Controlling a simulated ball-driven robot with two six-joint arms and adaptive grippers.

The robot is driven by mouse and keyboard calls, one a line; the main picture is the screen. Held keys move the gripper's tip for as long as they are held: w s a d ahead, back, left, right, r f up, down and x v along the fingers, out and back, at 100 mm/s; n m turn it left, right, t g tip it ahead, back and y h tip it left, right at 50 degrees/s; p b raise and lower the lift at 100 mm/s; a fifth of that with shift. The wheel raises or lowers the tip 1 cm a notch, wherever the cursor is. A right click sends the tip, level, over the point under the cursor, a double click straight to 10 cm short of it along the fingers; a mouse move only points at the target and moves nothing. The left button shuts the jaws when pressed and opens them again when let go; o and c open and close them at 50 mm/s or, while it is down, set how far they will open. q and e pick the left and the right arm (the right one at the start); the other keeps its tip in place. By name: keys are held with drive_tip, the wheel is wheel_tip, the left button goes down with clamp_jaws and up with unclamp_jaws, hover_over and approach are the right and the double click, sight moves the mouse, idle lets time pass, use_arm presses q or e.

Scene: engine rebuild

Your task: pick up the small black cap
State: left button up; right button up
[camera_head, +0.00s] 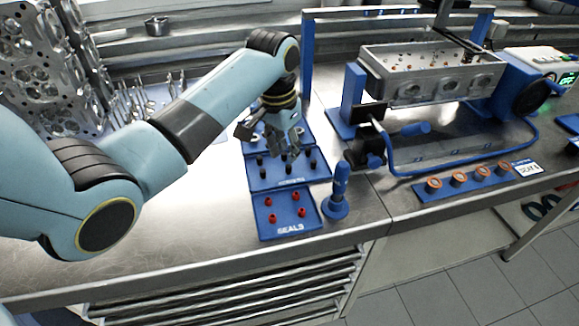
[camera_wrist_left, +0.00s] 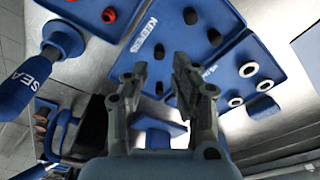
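Several small black caps stand in the middle blue tray (camera_head: 282,182), such as one at the front (camera_head: 288,169) and one at the right (camera_head: 313,164). In the left wrist view a black cap (camera_wrist_left: 159,51) shows between the fingertips and another black cap (camera_wrist_left: 215,37) stands to the right, on the tray marked KEEPERS. My left gripper (camera_head: 290,156) points down over this tray and partly hides its back row. It also shows in the left wrist view (camera_wrist_left: 160,65), open and empty, fingers apart. I cannot tell its exact height. My right gripper is not in view.
A blue SEALS tray (camera_head: 288,227) with red seals lies in front. A blue-handled tool (camera_head: 338,190) stands close to the right. An engine head in a blue stand (camera_head: 425,85) is at the back right. Bare bench (camera_head: 200,230) lies left of the trays.

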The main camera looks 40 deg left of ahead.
sight(288, 166)
use_arm(q)
drive_tip(key=f, duration=0.4)
drive_tip(key=shift+w+d+f, duration=0.1)
drive_tip(key=shift+w+f, duration=0.2)
drive_tip(key=shift+w, duration=0.05)
drive_tip(key=shift+w+f, duration=0.1)
drive_tip(key=shift+f, duration=0.25)
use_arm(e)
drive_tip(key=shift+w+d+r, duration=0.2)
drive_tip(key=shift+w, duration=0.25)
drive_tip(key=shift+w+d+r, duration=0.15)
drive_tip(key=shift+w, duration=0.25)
use_arm(q)
drive_tip(key=shift+c, duration=0.3)
drive_tip(key=c, duration=0.5)
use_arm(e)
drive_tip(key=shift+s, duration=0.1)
